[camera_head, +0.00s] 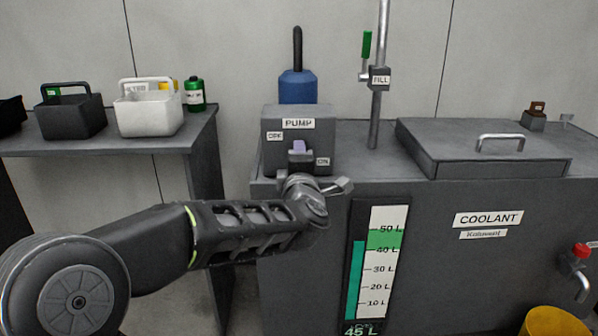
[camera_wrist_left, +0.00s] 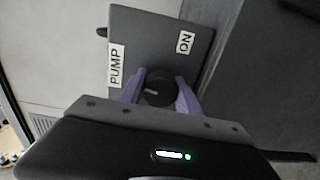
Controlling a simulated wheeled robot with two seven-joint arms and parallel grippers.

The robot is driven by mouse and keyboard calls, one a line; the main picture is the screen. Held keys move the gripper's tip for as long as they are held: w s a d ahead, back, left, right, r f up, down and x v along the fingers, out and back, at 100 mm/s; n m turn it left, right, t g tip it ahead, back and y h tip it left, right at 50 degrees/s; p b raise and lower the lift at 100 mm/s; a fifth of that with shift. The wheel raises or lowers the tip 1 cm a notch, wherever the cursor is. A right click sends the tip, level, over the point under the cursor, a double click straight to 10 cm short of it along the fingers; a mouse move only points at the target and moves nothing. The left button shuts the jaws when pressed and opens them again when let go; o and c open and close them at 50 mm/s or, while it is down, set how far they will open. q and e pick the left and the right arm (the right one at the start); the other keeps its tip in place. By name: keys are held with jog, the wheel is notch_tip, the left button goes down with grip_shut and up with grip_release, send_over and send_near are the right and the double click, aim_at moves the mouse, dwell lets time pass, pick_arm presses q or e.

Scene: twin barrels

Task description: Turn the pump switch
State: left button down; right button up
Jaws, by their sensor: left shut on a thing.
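The grey pump box (camera_head: 277,160) stands on the left end of the coolant tank's top, with labels PUMP, OFF and ON. Its switch is a round black knob, seen in the left wrist view (camera_wrist_left: 159,86) with a light pointer mark on it. My left gripper (camera_head: 299,150) is at the front of the box, with its two purple fingers on either side of the knob; they also show in the left wrist view (camera_wrist_left: 160,92). It is shut on the knob. In the head view the gripper hides the knob. My right gripper is not in view.
The coolant tank (camera_head: 420,220) carries a level gauge (camera_head: 387,262), a lid with a handle (camera_head: 485,150) and a FILL valve with a green lever (camera_head: 367,46). A side table (camera_head: 120,143) at left holds a black caddy (camera_head: 72,117) and a white caddy (camera_head: 150,113). A yellow bucket (camera_head: 553,321) stands at lower right.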

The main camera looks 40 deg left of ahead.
pick_arm(q)
jog(key=shift+f+n+b, duration=0.15)
jog(key=shift+n+b, duration=0.6)
jog(key=shift+n, duration=0.25)
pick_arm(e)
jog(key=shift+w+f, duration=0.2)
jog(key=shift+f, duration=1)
pick_arm(q)
jog(key=c, duration=0.9)
grip_release()
jog(key=shift+o, duration=0.2)
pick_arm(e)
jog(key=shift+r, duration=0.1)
pick_arm(q)
jog(key=p+v, duration=0.2)
jog(key=v, duration=0.5)
jog(key=shift+s+d, duration=0.2)
jog(key=shift+s, duration=0.15)
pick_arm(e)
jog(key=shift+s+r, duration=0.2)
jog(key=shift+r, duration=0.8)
